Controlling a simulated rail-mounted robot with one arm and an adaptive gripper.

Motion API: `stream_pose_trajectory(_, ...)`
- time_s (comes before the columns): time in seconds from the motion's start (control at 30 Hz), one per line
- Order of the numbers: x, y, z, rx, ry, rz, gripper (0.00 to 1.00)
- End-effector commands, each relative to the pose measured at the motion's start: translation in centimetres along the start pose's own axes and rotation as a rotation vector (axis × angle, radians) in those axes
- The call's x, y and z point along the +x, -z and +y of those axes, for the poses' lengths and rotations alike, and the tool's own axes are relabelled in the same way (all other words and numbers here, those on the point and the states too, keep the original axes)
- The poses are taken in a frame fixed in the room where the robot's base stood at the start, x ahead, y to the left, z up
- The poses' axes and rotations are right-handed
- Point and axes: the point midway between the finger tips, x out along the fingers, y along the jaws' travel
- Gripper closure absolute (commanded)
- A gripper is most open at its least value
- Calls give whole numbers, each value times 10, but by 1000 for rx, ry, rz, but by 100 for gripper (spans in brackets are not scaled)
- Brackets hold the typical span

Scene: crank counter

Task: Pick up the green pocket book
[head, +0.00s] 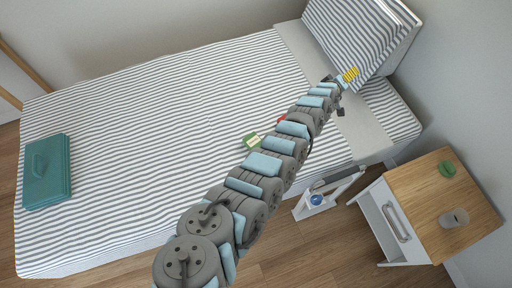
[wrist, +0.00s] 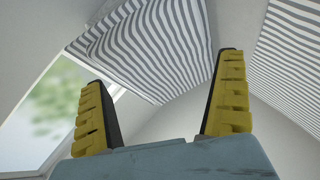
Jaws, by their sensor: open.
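A small green object with a pale patch on top, which looks like the green pocket book (head: 252,141), lies on the striped bed just left of my arm. My arm may cover part of its surroundings. My gripper (head: 350,75) is far up and to the right of it, by the striped pillow, with yellow fingers. In the wrist view my gripper (wrist: 162,70) is open and empty, its fingers spread apart. The book does not show in the wrist view.
The striped pillow (head: 352,32) is close to my gripper. A red thing (head: 281,119) is partly hidden by my arm. A teal case (head: 47,172) lies at the bed's left. The wooden-topped nightstand (head: 425,205) holds a green round item (head: 447,168) and a cup (head: 455,219).

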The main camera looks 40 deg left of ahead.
Motion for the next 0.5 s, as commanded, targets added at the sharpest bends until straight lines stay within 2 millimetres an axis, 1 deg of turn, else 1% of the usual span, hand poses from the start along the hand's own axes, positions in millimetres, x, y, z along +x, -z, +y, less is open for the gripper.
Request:
stream_pose_trajectory(0.03,0,4,-12,-7,41,-38,0)
stream_pose_trajectory(0.13,-6,8,-33,-24,132,-115,0)
stream_pose_trajectory(0.27,-25,12,-68,-44,272,-208,0)
stream_pose_trajectory(0.3,-33,14,-82,-51,320,-232,0)
stream_pose_trajectory(0.37,-47,18,-101,-58,394,-266,0)
stream_pose_trajectory(0.4,-57,21,-117,-67,446,-286,0)
stream_pose_trajectory(0.47,-76,27,-140,-77,532,-313,0)
stream_pose_trajectory(0.5,-89,30,-156,-83,589,-332,0)
